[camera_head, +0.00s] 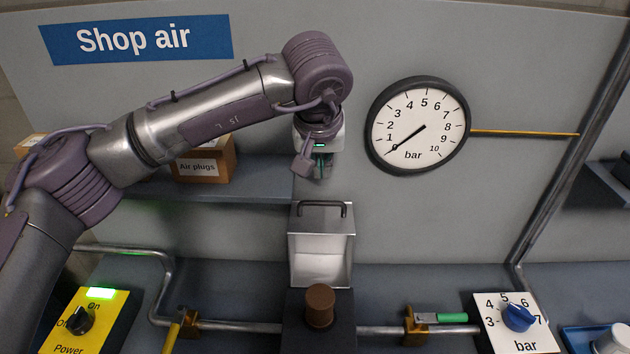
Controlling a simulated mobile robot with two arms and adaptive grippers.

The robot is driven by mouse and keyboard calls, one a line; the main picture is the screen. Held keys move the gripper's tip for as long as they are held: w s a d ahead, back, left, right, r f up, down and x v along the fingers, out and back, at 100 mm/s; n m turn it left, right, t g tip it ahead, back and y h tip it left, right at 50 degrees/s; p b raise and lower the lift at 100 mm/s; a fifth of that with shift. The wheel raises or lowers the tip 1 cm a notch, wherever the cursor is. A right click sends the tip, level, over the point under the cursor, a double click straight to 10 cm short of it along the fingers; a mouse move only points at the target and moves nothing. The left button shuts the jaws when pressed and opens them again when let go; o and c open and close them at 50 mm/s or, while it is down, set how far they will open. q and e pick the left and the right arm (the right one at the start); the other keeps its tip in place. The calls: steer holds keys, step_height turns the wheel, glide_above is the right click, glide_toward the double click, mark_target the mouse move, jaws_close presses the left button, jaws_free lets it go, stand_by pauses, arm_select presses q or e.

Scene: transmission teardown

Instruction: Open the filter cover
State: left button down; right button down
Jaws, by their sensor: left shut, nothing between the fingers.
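The filter cover (320,262) looks like a pale, shiny panel with a dark handle (318,206) at its top edge. It stands raised behind a dark housing (337,338) at the bottom centre. A brown cylinder (320,306) stands exposed at the housing, in front of the panel. My left gripper (317,174) hangs above the handle, apart from it in the picture. Its fingers are shut and empty. How far the fingers are from the handle in depth is hard to tell. My right gripper is not in view.
A pressure gauge (417,125) is on the wall panel, its needle near 0. A shelf (225,187) with an "Air plugs" box (205,163) is left of the gripper. A green-handled valve (438,318), blue knob (517,317) and yellow power switch (85,320) are along the front.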

arm_select(q)
steer(key=p, duration=0.4)
glide_above(320, 212)
steer(key=shift+y, duration=0.3)
step_height(320, 212, down, 8)
steer(key=shift+a+r, duration=0.1)
steer(key=shift+a, duration=0.05)
steer(key=shift+f, duration=0.5)
